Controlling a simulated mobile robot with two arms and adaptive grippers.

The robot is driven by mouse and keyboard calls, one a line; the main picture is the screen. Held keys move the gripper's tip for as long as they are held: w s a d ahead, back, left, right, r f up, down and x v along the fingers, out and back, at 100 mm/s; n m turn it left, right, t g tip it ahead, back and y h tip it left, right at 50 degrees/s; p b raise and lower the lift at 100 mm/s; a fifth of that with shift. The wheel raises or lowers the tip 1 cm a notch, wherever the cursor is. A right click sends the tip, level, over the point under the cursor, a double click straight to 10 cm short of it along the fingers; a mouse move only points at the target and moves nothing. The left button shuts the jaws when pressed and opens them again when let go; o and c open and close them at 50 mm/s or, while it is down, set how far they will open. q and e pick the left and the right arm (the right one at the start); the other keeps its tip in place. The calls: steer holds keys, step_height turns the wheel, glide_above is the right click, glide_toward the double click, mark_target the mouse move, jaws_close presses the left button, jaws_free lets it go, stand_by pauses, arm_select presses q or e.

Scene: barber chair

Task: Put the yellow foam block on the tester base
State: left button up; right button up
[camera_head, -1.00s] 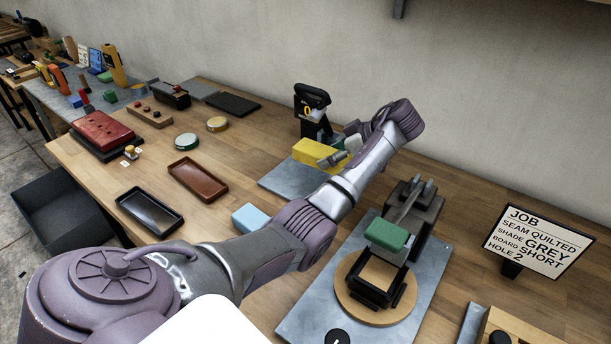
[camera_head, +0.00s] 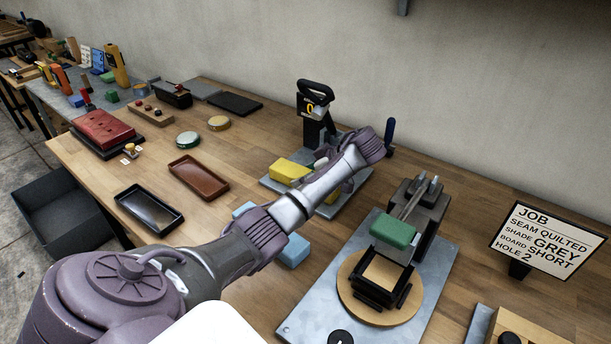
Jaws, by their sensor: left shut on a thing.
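The yellow foam block (camera_head: 289,170) is low over the left part of the grey tester base plate (camera_head: 272,186); whether it touches the plate I cannot tell. The tester (camera_head: 316,112), black with a gauge head and a top handle, stands at the back of this plate. My left gripper (camera_head: 316,172) is shut on the block's right end; its fingers are mostly hidden by my wrist and forearm. My right gripper is not in view.
Light blue blocks (camera_head: 292,251) lie near my left forearm. A green block (camera_head: 394,231) sits on a clamp fixture over a round wooden disc (camera_head: 350,305). Brown (camera_head: 198,177) and black (camera_head: 150,209) trays lie left. A job sign (camera_head: 545,238) stands right.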

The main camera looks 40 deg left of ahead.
arm_select(q)
steer(key=o, duration=1.3)
steer(key=p+v, duration=0.4)
steer(key=v, duration=0.7)
steer(key=shift+d+r, duration=0.1)
steer(key=shift+w+d+r+p, duration=0.1)
steer(key=shift+d+r+p, duration=0.15)
steer(key=shift+p, duration=0.05)
